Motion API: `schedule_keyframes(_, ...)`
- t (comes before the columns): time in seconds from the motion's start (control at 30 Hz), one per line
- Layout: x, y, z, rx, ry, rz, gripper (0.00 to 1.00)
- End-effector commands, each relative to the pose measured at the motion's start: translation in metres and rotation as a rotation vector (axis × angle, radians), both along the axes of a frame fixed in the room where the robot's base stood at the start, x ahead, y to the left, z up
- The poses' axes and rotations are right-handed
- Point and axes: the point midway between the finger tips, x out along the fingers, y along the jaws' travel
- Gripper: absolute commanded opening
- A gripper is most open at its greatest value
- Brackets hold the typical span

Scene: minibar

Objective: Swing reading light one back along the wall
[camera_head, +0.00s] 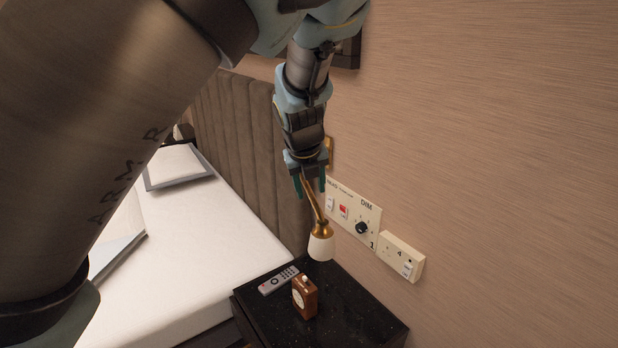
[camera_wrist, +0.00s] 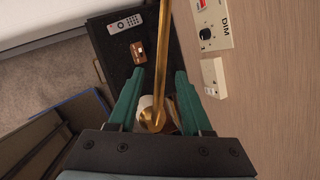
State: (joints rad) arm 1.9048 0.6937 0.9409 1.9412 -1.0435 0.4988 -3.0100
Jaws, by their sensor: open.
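The reading light (camera_head: 319,228) has a brass arm and a white shade (camera_head: 321,247). It hangs from the wall above the bedside table, with its arm slanting down and right from my gripper. My gripper (camera_head: 310,188) is open, its two green fingers on either side of the upper part of the brass arm. In the wrist view the brass arm (camera_wrist: 168,60) runs down between the open fingers (camera_wrist: 160,95), and the shade is partly hidden behind its brass end. Whether either finger touches the arm I cannot tell. The brass wall mount (camera_head: 328,150) is partly hidden behind my gripper.
A dark bedside table (camera_head: 350,312) stands below with a remote (camera_head: 278,281) and a small brown clock (camera_head: 304,296). A switch panel with a DIM knob (camera_head: 362,228) and a smaller panel (camera_head: 400,258) sit on the wall. The bed (camera_head: 190,250) and padded headboard (camera_head: 240,140) are left.

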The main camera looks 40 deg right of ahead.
Motion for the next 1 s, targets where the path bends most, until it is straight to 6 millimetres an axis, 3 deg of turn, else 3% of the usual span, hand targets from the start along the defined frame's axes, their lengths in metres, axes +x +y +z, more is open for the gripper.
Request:
schedule_keyframes(0.4, -0.013, 0.017, 0.046, -0.001, 0.000, 0.000, 0.49)
schedule_keyframes(0.77, -0.014, 0.019, 0.052, -0.002, 0.001, 0.000, 0.49)
schedule_keyframes(1.0, -0.008, 0.025, 0.048, 0.012, -0.002, -0.011, 0.26)
